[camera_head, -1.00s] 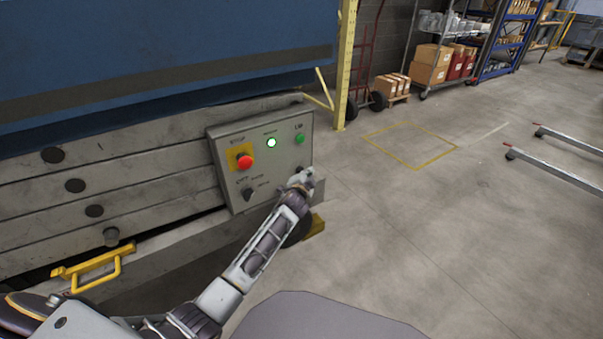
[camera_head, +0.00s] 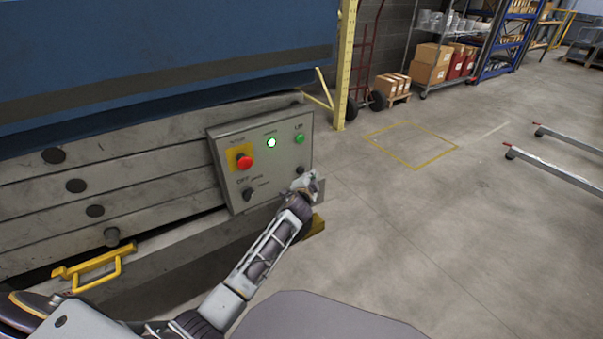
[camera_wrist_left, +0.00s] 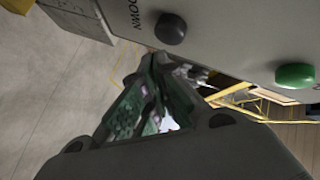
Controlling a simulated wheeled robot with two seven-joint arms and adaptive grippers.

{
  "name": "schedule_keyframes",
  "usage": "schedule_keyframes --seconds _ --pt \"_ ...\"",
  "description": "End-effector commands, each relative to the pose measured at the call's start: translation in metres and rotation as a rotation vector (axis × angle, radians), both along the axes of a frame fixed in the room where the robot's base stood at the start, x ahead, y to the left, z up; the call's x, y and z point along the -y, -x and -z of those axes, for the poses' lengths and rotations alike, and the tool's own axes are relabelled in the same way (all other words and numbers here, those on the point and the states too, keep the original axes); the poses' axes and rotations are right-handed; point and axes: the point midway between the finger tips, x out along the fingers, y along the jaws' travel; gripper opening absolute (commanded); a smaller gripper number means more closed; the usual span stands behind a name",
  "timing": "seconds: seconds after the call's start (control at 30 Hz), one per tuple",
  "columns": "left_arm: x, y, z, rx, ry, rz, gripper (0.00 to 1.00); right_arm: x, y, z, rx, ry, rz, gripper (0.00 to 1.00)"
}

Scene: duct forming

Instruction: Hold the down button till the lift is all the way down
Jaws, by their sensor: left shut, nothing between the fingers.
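The grey control panel (camera_head: 225,150) is on the side of the lift, below its blue platform (camera_head: 150,45). The lift's beams (camera_head: 110,175) lie stacked close together. The dark down button (camera_head: 300,170) is at the panel's lower right; in the left wrist view the black button (camera_wrist_left: 171,28) sits beside the word DOWN. My left gripper (camera_head: 305,181) is shut and empty, just below and right of that button in the head view. In the left wrist view the fingers (camera_wrist_left: 165,75) are beside the panel face, apart from the button. My right gripper is out of view.
The panel also has a red stop button (camera_head: 245,162), a lit green lamp (camera_head: 271,142), a green up button (camera_head: 299,139) and a dark selector (camera_head: 248,194). A yellow post (camera_head: 345,75) stands behind. The floor (camera_head: 420,230) to the right is open.

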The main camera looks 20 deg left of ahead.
Motion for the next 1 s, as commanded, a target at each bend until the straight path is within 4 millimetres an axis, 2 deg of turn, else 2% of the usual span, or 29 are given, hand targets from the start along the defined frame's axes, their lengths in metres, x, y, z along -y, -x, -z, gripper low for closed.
schedule_keyframes --seconds 0.7,1.0 --pt "0.034 0.026 0.0 -0.001 0.0 0.001 0.0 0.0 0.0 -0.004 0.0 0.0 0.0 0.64" --pt "0.037 0.029 0.0 0.0 0.0 0.0 0.0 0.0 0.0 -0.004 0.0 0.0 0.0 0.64"
